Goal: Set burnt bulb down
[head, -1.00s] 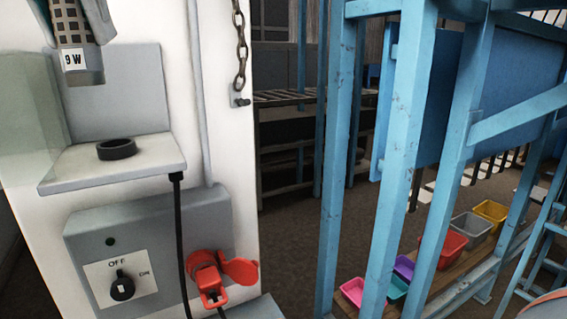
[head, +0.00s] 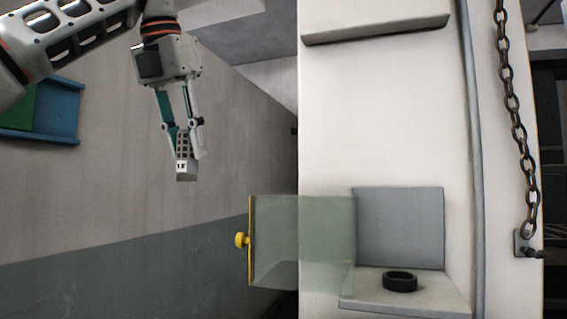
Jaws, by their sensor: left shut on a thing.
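My left gripper (head: 183,142) hangs from the upper left, pointing down, with its fingers shut on the bulb (head: 185,169). The bulb has a dark grid on its body and a small white label near its lower end. It hangs in the air in front of the grey wall, clear of any surface. Its upper part is partly hidden between the fingers. A small shelf (head: 360,303) with a grey back plate stands to the lower right, and a black ring (head: 400,286) lies on it. My right gripper is not in view.
A clear panel (head: 300,235) with a yellow knob (head: 241,240) stands out left of the shelf. A blue and green box (head: 60,110) is on the wall at left. A chain (head: 516,130) hangs at right. A narrow ledge (head: 375,32) is above the shelf.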

